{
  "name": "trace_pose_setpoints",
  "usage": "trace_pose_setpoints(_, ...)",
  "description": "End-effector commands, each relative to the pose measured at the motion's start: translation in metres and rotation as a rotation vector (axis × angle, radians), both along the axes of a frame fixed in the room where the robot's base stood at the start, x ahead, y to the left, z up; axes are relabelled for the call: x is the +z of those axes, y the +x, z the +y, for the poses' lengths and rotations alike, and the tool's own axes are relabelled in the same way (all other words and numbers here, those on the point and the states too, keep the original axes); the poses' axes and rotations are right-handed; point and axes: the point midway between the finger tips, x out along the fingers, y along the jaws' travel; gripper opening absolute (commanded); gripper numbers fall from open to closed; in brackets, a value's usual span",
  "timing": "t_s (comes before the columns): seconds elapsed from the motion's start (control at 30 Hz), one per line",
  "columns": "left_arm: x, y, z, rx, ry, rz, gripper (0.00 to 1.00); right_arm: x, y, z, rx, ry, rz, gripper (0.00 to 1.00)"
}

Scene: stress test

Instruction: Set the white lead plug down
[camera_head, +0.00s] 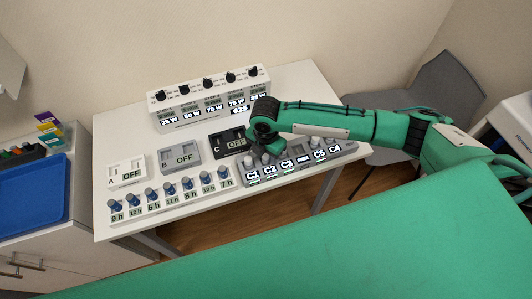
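My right arm comes in from the right. Its dark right gripper (268,142) is low over the left half of the grey socket strip (299,171), which has labels such as C1, C2, C3, C5 and C4. The fingertips are too small and dark to tell whether they are open or shut. Pale, whitish pieces (248,161) stand on the strip near the gripper. I cannot tell which of them, if any, is the white lead plug, or whether it is in the gripper. My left gripper is not in view.
The white table (124,142) also bears boxes A (126,173), B (179,155) and C (229,143) reading OFF, several blue-topped knobs in a row, and a white panel (208,97) with black knobs behind. A grey chair (437,90) stands beyond my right arm.

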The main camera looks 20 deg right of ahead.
Motion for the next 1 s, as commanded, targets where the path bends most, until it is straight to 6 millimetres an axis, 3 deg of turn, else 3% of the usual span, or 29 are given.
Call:
trace_pose_setpoints(0.27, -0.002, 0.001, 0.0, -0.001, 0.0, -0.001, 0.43, 0.009, 0.001, 0.0, 0.0, 0.0, -0.002, 0.43)
trace_pose_setpoints(0.7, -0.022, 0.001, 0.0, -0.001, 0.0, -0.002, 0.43, 0.095, 0.001, 0.0, 0.0, 0.002, -0.004, 0.43)
trace_pose_setpoints(1.0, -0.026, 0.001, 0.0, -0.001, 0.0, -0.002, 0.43, 0.123, 0.0, 0.0, -0.001, 0.001, -0.001, 0.43)
